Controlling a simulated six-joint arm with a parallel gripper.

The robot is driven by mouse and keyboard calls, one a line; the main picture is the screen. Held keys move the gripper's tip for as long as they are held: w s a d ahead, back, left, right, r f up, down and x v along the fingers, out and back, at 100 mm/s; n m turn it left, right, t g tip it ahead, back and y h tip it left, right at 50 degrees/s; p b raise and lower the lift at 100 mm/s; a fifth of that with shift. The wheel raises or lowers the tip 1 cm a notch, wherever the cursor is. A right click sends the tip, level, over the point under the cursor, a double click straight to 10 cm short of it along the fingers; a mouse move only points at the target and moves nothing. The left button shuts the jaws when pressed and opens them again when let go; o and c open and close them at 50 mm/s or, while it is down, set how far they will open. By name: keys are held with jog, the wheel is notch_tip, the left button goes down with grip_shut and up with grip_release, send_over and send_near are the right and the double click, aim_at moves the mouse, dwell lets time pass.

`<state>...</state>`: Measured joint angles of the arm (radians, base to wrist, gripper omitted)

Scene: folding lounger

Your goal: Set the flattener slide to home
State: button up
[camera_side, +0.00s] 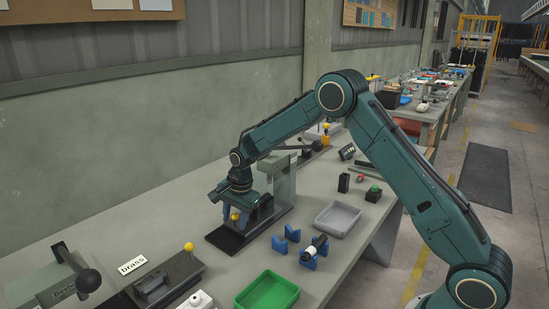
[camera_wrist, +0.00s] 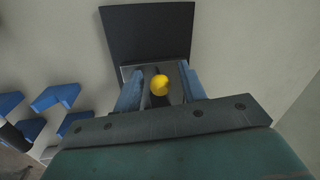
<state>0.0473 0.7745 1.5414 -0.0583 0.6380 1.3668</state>
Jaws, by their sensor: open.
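My gripper (camera_side: 241,212) is over a bench machine with a dark base plate (camera_side: 226,239) and an upright, glassy guard (camera_side: 282,185). A yellow ball knob (camera_side: 235,217) on this machine is at the fingers. In the wrist view, the open fingers stand on either side of the yellow knob (camera_wrist: 160,85), with the dark plate (camera_wrist: 148,36) beyond it. I see gaps between the knob and both fingers. The slide under the knob is mostly hidden by my gripper, and no label marking this machine as the flattener is readable.
Blue V-shaped blocks (camera_side: 279,244), one pair holding a black-and-white cylinder (camera_side: 318,244), stand to the right. A grey tray (camera_side: 330,221) and a green tray (camera_side: 267,292) lie nearby. Another machine with a yellow knob (camera_side: 188,246) and a "brass" label (camera_side: 132,267) is at left.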

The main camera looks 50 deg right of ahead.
grip_shut()
jog(key=shift+d, duration=2.25)
jog(key=shift+c, duration=1.4)
grip_release()
jog(key=shift+d, duration=0.1)
jog(key=shift+o, duration=1.4)
